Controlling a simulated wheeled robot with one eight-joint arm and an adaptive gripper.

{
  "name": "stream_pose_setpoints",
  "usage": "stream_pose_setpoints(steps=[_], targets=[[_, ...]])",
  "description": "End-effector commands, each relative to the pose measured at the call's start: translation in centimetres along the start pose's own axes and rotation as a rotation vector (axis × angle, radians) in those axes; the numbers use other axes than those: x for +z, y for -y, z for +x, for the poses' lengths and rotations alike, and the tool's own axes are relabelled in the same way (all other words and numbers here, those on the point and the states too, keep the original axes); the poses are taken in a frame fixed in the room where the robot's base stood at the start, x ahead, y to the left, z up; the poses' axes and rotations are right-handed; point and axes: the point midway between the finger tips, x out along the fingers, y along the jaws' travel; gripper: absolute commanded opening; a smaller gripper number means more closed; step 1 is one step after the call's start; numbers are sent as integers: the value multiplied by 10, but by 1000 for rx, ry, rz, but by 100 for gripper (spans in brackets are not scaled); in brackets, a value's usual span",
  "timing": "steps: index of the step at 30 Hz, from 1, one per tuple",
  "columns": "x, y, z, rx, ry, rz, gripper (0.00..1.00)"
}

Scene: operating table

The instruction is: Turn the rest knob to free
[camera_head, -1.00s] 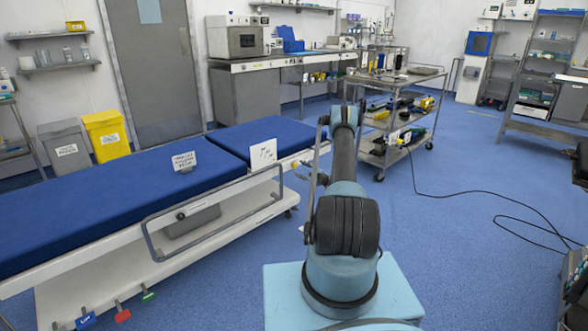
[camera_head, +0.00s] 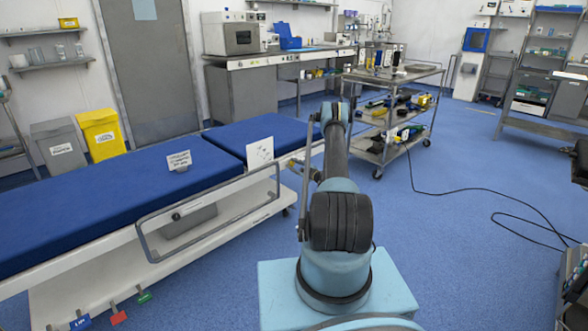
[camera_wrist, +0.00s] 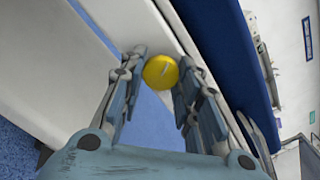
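A round yellow knob (camera_wrist: 161,71) with a pale line across its face sits at the edge of the white side panel of the operating table in the wrist view. My gripper (camera_wrist: 162,58) is open, with one finger on each side of the knob. The right finger is very close to it, and I cannot tell whether it touches. A small gap shows at the left finger. In the head view, my arm reaches the near side of the blue-padded operating table (camera_head: 90,215). The knob cannot be made out there, and any lettering by it is unreadable.
A grey side rail (camera_head: 205,215) runs along the table's near side. White cards (camera_head: 179,161) stand on the padding. Red, blue and green tags (camera_head: 118,318) hang at its lower front. A loaded trolley (camera_head: 405,72) stands behind my arm.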

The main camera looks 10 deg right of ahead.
Motion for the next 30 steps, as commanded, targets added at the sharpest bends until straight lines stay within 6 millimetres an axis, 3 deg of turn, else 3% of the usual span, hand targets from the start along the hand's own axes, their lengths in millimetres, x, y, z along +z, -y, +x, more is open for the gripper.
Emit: stream_pose_setpoints(steps=[14, 30], targets=[[0, -1, 0, 2, 1, -132, 6], [1, -1, 0, 3, 2, -622, 7]])
